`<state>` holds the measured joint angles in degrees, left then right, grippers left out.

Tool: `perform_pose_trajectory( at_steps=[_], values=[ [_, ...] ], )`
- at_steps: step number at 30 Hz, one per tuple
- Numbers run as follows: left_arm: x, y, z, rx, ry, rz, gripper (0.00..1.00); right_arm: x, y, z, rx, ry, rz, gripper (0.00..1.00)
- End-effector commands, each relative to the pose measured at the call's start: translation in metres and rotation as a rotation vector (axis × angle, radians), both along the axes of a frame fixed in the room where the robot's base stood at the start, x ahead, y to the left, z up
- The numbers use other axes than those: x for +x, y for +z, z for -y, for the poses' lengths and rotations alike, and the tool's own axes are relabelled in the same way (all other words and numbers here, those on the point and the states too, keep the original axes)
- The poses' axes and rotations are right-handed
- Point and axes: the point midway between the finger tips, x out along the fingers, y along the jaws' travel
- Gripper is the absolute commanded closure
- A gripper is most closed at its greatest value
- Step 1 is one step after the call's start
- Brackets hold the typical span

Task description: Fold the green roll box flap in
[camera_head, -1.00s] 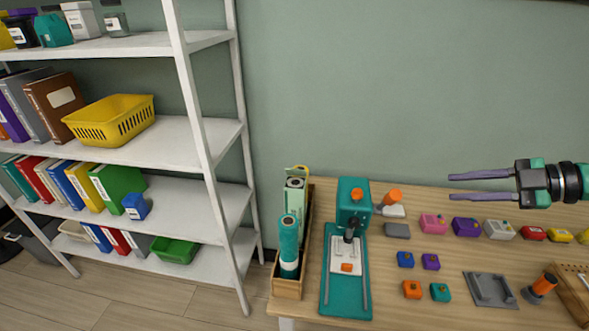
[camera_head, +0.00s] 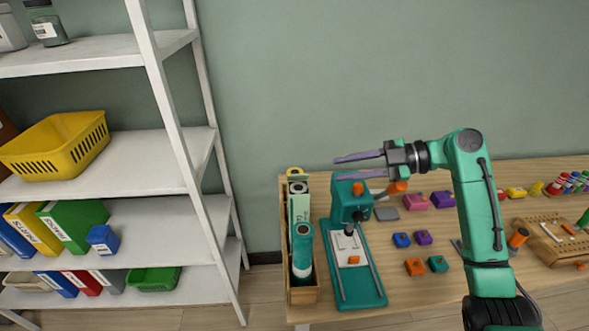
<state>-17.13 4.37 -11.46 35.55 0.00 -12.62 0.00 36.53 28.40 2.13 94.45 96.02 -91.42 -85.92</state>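A tall pale green box (camera_head: 299,207) stands upright in a narrow wooden tray (camera_head: 304,296) at the table's left end. Its top end shows a dark round shape; I cannot clearly make out a flap. A yellow piece (camera_head: 295,171) shows at or just behind its top, and I cannot tell if it belongs to the box. A teal roll (camera_head: 302,250) stands in front of it in the same tray. My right gripper (camera_head: 336,168) is open and empty, its two purple fingers pointing left, to the right of the box's top. My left gripper is out of view.
A teal press (camera_head: 351,205) stands beside the tray, under my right gripper. Several small coloured blocks (camera_head: 415,266) lie on the table (camera_head: 400,297). A white shelf (camera_head: 165,183) stands at the left, with a floor gap before the table.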

Motion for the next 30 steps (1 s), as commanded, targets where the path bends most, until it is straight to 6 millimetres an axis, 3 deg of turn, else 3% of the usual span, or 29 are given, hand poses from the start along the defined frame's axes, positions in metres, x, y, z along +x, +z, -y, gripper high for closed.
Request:
perform_pose_trajectory(
  at_steps=[1,6,12,22,24,25,30],
  values=[
    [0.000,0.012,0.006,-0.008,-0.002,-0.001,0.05,0.002,0.003,-0.014,0.003,0.005,-0.002,0.67],
    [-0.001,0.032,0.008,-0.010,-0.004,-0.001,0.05,0.013,-0.011,-0.057,0.003,0.004,-0.003,0.67],
    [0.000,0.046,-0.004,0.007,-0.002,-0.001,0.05,0.022,-0.025,-0.092,0.003,0.001,-0.002,0.67],
    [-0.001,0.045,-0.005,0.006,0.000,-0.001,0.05,0.024,-0.032,-0.099,0.000,0.000,0.001,0.67],
    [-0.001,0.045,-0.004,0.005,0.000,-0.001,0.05,0.024,-0.031,-0.099,0.000,0.000,0.001,0.94],
    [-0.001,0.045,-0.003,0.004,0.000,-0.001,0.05,0.024,-0.031,-0.099,0.000,0.000,0.001,1.00],
    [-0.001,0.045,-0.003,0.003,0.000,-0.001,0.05,0.024,-0.031,-0.098,0.000,0.000,0.001,1.00]
  ],
)
